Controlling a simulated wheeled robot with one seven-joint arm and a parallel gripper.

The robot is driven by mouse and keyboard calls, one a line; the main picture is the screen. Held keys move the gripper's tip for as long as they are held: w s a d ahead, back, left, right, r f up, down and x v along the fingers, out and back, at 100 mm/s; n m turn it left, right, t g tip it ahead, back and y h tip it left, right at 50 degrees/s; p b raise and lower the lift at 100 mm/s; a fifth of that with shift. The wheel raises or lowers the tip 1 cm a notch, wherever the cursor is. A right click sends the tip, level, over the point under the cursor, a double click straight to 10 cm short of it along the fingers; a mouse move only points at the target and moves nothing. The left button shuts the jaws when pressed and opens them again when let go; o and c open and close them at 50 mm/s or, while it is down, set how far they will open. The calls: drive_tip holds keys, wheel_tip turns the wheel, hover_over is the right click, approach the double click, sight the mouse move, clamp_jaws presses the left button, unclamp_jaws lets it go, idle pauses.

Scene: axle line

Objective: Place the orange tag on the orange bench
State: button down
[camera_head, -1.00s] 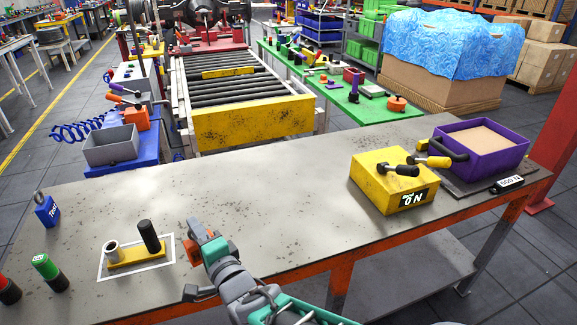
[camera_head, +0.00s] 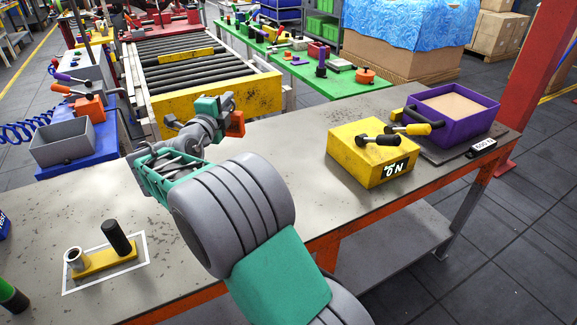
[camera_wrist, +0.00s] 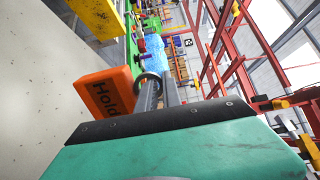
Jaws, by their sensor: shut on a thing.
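The orange tag (camera_head: 236,124) hangs at the jaws of my gripper (camera_head: 222,116), over the far part of the near bench. In the wrist view the tag (camera_wrist: 106,93) shows the word "Hold", and its dark ring lies at the closed jaws (camera_wrist: 160,88). My gripper is shut on the tag. The near bench (camera_head: 290,150) has a worn grey top and an orange frame. The tag looks held above the bench top; the exact height is hard to tell. My arm hides the middle of the bench.
A yellow box (camera_head: 350,155) marked "ON" and a purple bin (camera_head: 470,130) stand on the bench's right part. A yellow holder (camera_head: 105,262) with two upright pegs sits at front left. A roller conveyor (camera_head: 215,100) and green table (camera_head: 345,88) lie beyond.

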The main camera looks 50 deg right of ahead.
drive_tip(key=shift+s+d+r+m+g+h, duration=0.1)
drive_tip(key=shift+s+d+m+g+h, duration=0.2)
drive_tip(key=shift+d, duration=0.2)
drive_tip(key=shift+s+d+m+g+h, duration=0.1)
drive_tip(key=shift+s+d+m+g, duration=0.15)
drive_tip(key=shift+d+g, duration=0.2)
drive_tip(key=s+d+f+p, duration=0.4)
drive_tip(key=s+d+f, duration=0.4)
drive_tip(key=f, duration=0.5)
drive_tip(key=shift+s+d, duration=0.35)
drive_tip(key=shift+s, duration=0.6)
drive_tip(key=c, duration=1.5)
unclamp_jaws()
drive_tip(key=shift+t+p, duration=0.25)
drive_tip(key=shift+p, duration=0.15)
drive_tip(key=b+v, duration=0.1)
drive_tip(key=v, duration=0.5)
drive_tip(key=b+v, duration=0.2)
drive_tip(key=v, duration=0.4)
drive_tip(key=shift+r, duration=0.25)
